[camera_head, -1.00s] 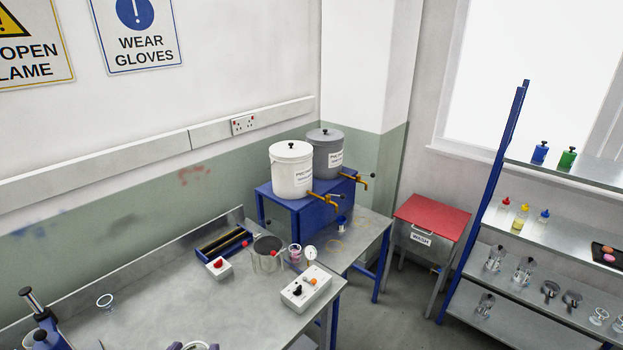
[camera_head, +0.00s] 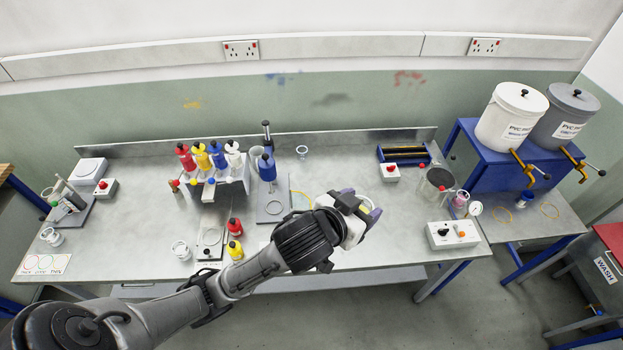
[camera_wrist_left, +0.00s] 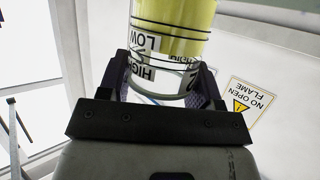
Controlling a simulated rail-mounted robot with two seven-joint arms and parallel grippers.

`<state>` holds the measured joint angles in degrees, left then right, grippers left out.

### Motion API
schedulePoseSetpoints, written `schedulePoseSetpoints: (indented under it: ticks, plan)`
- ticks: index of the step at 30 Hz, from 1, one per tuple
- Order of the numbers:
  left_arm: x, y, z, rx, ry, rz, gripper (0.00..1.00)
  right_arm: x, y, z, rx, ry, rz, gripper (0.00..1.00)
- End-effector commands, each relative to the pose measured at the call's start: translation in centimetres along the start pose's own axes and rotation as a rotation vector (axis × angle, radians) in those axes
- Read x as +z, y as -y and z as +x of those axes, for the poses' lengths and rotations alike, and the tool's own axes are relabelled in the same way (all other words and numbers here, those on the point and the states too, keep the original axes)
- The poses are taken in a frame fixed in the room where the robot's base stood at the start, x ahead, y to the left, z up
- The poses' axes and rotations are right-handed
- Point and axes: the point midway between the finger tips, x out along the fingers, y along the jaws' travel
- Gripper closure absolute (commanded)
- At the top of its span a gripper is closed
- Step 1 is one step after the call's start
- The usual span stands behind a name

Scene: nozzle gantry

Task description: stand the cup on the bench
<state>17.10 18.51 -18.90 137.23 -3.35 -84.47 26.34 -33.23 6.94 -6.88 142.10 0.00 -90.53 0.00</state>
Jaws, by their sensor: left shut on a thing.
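My left gripper (camera_head: 362,205) is above the front middle of the grey metal bench (camera_head: 330,165). In the left wrist view the left gripper (camera_wrist_left: 165,85) is shut on a clear cup (camera_wrist_left: 168,45) with yellow contents, dark rings and black-and-white labels reading LOW and HIGH. The cup's top end runs out of that picture. In the head view the gripper hides the cup, so its height above the bench cannot be told. My right gripper is not in view.
Colored bottles (camera_head: 202,158) stand on a rack at left. A blue stand (camera_head: 268,170) is in the middle. The bench between the blue stand and the pot is mostly clear.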

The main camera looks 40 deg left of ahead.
Motion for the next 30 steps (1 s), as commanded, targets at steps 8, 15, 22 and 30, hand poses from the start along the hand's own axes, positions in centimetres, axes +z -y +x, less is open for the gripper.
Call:
schedulePoseSetpoints:
  ticks: [8,15,22,30]
  plan:
    - [6.0,3.2,3.5,-0.009,0.008,0.001,0.67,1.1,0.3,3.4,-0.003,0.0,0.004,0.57]
    - [15.4,10.0,8.4,-0.023,0.008,-0.002,0.67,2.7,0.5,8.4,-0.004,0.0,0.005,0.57]
    - [23.8,18.1,11.7,-0.049,0.008,-0.013,0.67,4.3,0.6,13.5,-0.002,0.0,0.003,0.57]
    - [31.6,29.1,14.0,-0.094,0.004,-0.029,0.67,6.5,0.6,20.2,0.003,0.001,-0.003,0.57]
